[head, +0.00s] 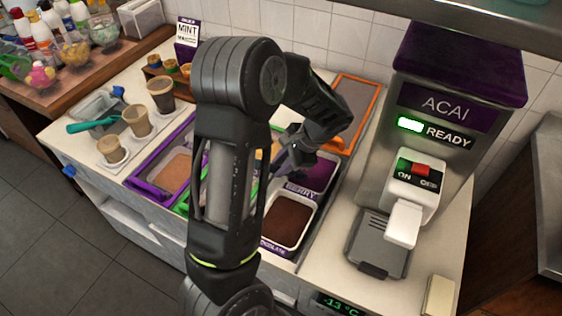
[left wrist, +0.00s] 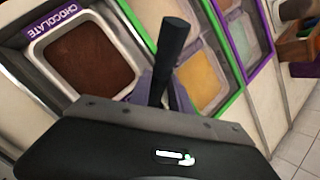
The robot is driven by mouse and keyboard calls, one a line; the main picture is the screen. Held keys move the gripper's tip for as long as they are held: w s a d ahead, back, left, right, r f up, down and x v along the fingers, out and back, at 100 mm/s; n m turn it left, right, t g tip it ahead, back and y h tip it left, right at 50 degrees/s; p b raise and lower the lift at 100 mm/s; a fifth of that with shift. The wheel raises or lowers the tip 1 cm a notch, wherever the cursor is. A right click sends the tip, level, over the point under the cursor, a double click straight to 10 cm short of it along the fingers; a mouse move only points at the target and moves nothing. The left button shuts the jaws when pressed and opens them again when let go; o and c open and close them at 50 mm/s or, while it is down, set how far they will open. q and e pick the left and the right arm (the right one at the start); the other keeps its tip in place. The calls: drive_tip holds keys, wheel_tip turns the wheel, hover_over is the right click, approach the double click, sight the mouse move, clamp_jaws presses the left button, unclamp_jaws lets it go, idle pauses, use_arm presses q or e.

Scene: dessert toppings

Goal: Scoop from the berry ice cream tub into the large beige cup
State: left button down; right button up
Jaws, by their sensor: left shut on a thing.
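The berry tub (head: 320,172), with purple ice cream and a BERRY label, sits in the counter right of my left arm. My left gripper (head: 292,158) is beside its left edge, shut on a scoop. The scoop's dark handle (left wrist: 172,62) stands up in the left wrist view; its purple part is mostly hidden. I cannot tell whether its bowl touches ice cream. Three beige cups stand at the counter's left; the rear one (head: 161,98) looks largest, with the middle cup (head: 138,122) and front cup (head: 112,151) smaller. My right gripper is not in view.
The chocolate tub (head: 288,222) is in front of the berry tub; it also shows in the left wrist view (left wrist: 88,58). The acai machine (head: 440,110) stands at the right. A teal scoop (head: 88,126) rests at a grey tray near the cups.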

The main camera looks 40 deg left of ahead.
use_arm(q)
drive_tip(key=shift+f+b, duration=0.4)
drive_tip(key=shift+f, duration=0.45)
drive_tip(key=shift+w+a+f+b, duration=0.1)
drive_tip(key=shift+w+f+b, duration=0.1)
drive_tip(key=shift+f+b, duration=0.2)
drive_tip(key=shift+w+a+f+b, duration=0.15)
drive_tip(key=shift+f+b, duration=0.1)
drive_tip(key=shift+f, duration=0.2)
drive_tip(key=shift+w+f, duration=0.15)
drive_tip(key=shift+w, duration=0.4)
drive_tip(key=shift+t, duration=0.3)
drive_tip(key=w, duration=0.2)
drive_tip(key=w+a, duration=0.1)
drive_tip(key=w, duration=0.1)
drive_tip(key=w+a, duration=0.1)
drive_tip(key=w, duration=0.1)
drive_tip(key=shift+w+a+f+b, duration=0.1)
drive_tip(key=shift+w+a+b, duration=0.1)
drive_tip(key=shift+b, duration=0.2)
drive_tip(key=shift+s+t+b, duration=0.4)
drive_tip(key=shift+t+b, duration=0.1)
drive_tip(key=shift+b, duration=0.2)
drive_tip(key=s+r+t+p, duration=0.1)
drive_tip(key=s+r+p, duration=0.2)
drive_tip(key=r, duration=0.7)
drive_tip(key=shift+s+d+p, duration=0.15)
drive_tip(key=shift+d+p, duration=0.2)
drive_tip(key=shift+p, duration=0.55)
drive_tip(key=shift+r, duration=0.1)
